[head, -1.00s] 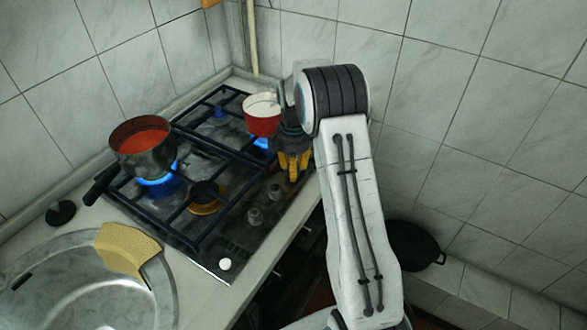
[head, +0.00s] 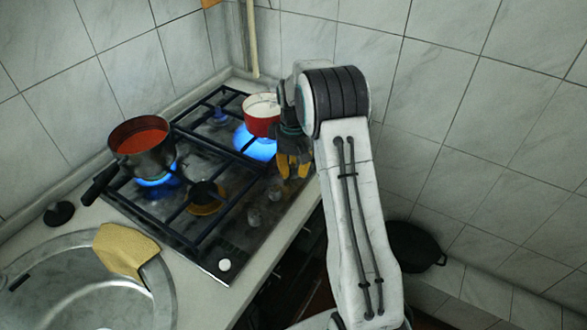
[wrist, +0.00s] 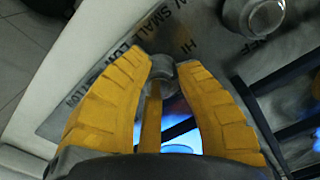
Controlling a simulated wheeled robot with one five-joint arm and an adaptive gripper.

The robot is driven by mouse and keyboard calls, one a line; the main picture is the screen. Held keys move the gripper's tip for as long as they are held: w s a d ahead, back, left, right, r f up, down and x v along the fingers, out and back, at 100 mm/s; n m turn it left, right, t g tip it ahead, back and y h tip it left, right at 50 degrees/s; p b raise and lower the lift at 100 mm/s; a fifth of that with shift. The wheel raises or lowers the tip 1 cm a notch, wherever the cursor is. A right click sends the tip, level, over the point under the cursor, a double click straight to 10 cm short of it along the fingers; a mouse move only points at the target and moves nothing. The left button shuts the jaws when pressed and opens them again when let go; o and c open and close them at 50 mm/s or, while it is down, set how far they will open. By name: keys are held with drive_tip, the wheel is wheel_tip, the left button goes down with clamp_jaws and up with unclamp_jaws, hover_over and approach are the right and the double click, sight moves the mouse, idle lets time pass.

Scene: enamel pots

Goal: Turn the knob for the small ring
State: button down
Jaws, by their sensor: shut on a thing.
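My gripper (head: 292,172) has yellow fingers and points down at the right end of the hob's control panel. In the wrist view my fingertips (wrist: 165,66) close on a small grey knob (wrist: 162,72), which they partly cover. The panel (wrist: 118,66) beside it carries lettering that includes SMALL, LOW and HI. In the head view the gripper hides this knob. A red pot (head: 262,122) with white contents stands on the back right burner, just left of my gripper. A broad blue flame (head: 258,147) burns under it.
A dark pot (head: 143,155) with red-orange contents and a black handle stands over another blue flame at the left. Other knobs, including a white one (head: 224,265), line the hob front. A yellow cloth (head: 122,250) lies over the sink edge (head: 165,290).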

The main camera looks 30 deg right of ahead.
drive_tip(key=m, duration=0.4)
drive_tip(key=shift+m, duration=0.3)
drive_tip(key=m, duration=0.4)
drive_tip(key=shift+m, duration=0.3)
drive_tip(key=m, duration=0.4)
drive_tip(key=shift+m, duration=2)
drive_tip(key=c, duration=0.8)
unclamp_jaws()
wheel_tip(320, 180, up, 12)
